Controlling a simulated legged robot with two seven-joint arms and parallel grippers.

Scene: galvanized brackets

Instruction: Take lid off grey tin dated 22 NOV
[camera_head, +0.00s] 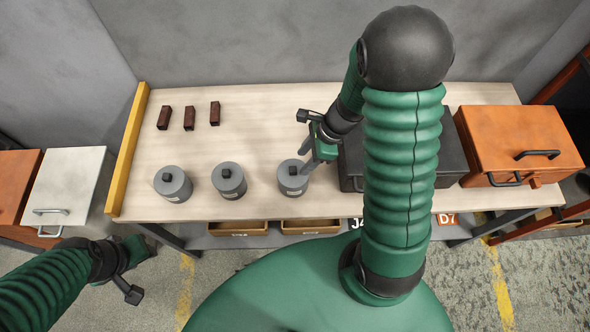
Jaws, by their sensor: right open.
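Three grey lidded tins with dark knobs stand in a row near the front edge of the table: a left tin (173,184), a middle tin (229,181) and a right tin (293,178). Pale labels show on their fronts, but the dates are too small to read. All lids appear to be on. My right gripper (312,160) is open at the right tin, its fingers by the upper right of that tin's lid; whether it touches cannot be told. My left gripper (135,265) is low at the left, off the table's front; its jaws are unclear.
Three small brown blocks (189,118) stand at the back left of the wooden table (255,120). A yellow rail (128,150) edges its left side. A black box (352,165), partly behind my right arm, and an orange box (520,140) stand at right. Bins (237,228) sit below.

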